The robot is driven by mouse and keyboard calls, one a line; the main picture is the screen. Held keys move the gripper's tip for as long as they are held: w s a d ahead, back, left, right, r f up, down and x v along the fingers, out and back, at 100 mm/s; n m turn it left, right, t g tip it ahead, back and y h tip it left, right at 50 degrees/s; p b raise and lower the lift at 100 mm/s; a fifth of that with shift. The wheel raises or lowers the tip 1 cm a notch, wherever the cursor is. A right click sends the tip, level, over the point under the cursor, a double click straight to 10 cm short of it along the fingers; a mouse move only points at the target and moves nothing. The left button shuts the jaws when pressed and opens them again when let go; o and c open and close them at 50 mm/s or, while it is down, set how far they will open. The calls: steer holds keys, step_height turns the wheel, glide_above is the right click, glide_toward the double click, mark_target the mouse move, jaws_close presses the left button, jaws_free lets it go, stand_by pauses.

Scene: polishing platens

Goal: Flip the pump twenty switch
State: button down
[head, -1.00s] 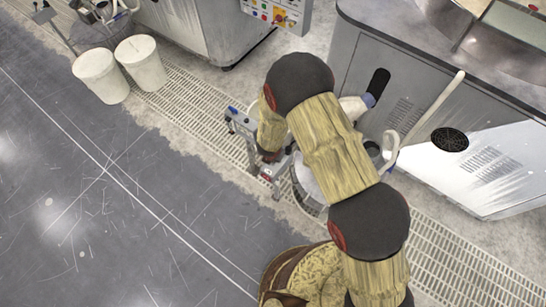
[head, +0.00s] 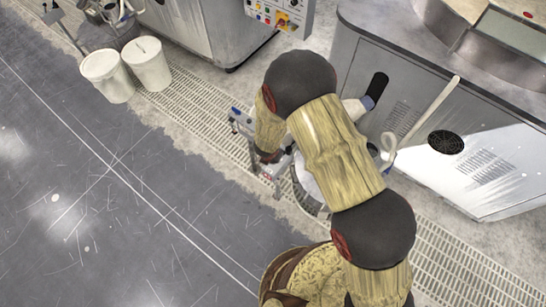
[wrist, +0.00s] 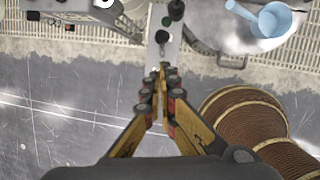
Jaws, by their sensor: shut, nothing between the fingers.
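My gripper (wrist: 162,75) is shut and empty in the wrist view, its fingertips together. They overlap the near end of a narrow light-grey panel (wrist: 163,44) with dark round knobs on it; I cannot tell whether they touch it. A grey unit with small dark parts (wrist: 50,20) lies to the upper left. In the head view, grey equipment (head: 243,122) stands on the grating, partly behind my arm, which also hides my fingers. I cannot read any label, so I cannot tell which part is the pump twenty switch.
The head view shows two white pails (head: 147,65), a button panel (head: 280,14) and a grey polishing machine (head: 440,110). The dark floor (head: 120,190) at left is open.

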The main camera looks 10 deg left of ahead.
step_height(320, 180, up, 8)
steer(key=p, duration=0.2)
steer(key=shift+s+d+f+p, duration=0.15)
steer(key=shift+s+d+p, duration=0.05)
steer(key=shift+d+p, duration=0.2)
